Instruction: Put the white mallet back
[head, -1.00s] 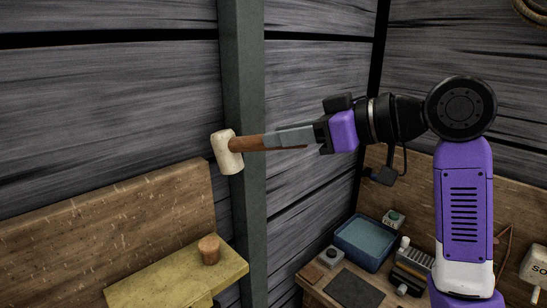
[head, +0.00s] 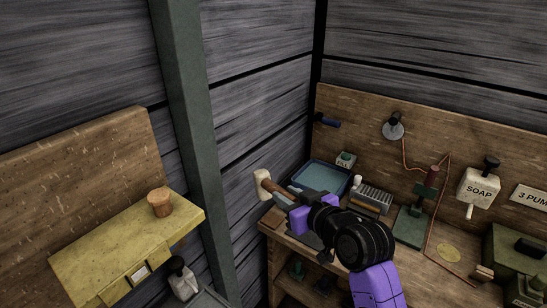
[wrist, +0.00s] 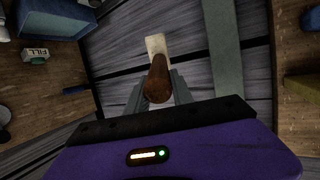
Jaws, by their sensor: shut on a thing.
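The white mallet has a pale head (head: 263,184) and a brown wooden handle. My gripper (head: 283,192) is shut on the mallet's handle, and the head sticks out beyond the fingers to the left. In the wrist view the handle (wrist: 158,80) lies between the fingers, with the pale head (wrist: 157,44) beyond it. The mallet is in the air, in front of the wooden wall near the left end of the workbench in the head view.
A blue tray (head: 322,177), a dark green stand (head: 412,225) and a soap dispenser (head: 478,187) are on the right side. A yellow shelf (head: 100,262) with a wooden cup (head: 160,203) is at left. A green post (head: 190,120) stands between shelf and bench.

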